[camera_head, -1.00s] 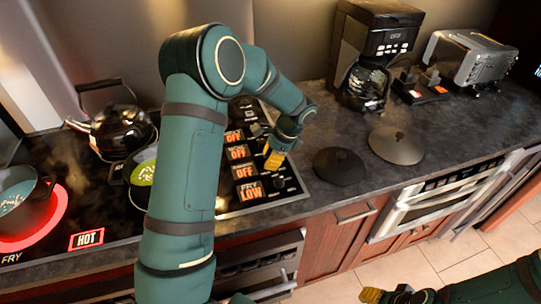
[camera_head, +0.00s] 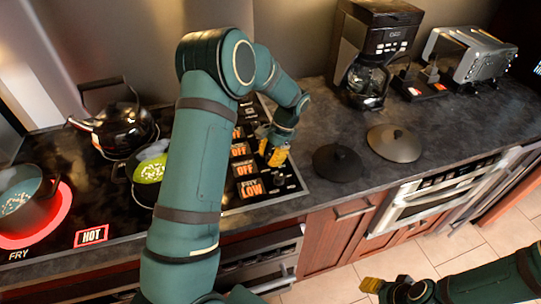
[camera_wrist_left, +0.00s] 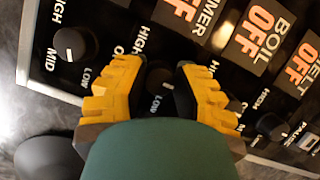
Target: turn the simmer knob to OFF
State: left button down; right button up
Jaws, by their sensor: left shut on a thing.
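The simmer knob (camera_wrist_left: 160,82) is a small black dial on the stove's control panel. In the left wrist view it sits between the two yellow fingers of my left gripper (camera_wrist_left: 160,68), which is shut on it. Its pointer mark is hard to read. The SIMMER display (camera_wrist_left: 182,12) is partly cut off there. In the head view this display (camera_head: 243,167) shows orange OFF. My left gripper (camera_head: 273,152) is at the panel, and its fingers hide the knob in the head view. My right gripper (camera_head: 388,288) is low at the right, away from the panel; its jaw opening is unclear.
The fry knob (camera_wrist_left: 72,44) and boil knob (camera_wrist_left: 271,126) lie on either side. A pot (camera_head: 28,205) stands on a glowing burner, with a kettle (camera_head: 122,127) behind. Dark lids (camera_head: 338,165) lie right of the panel.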

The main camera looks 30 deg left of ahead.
pick_arm(q)
jog(key=shift+s+f, duration=0.1)
jog(key=c, duration=0.7)
grip_release()
jog(key=v, duration=1.2)
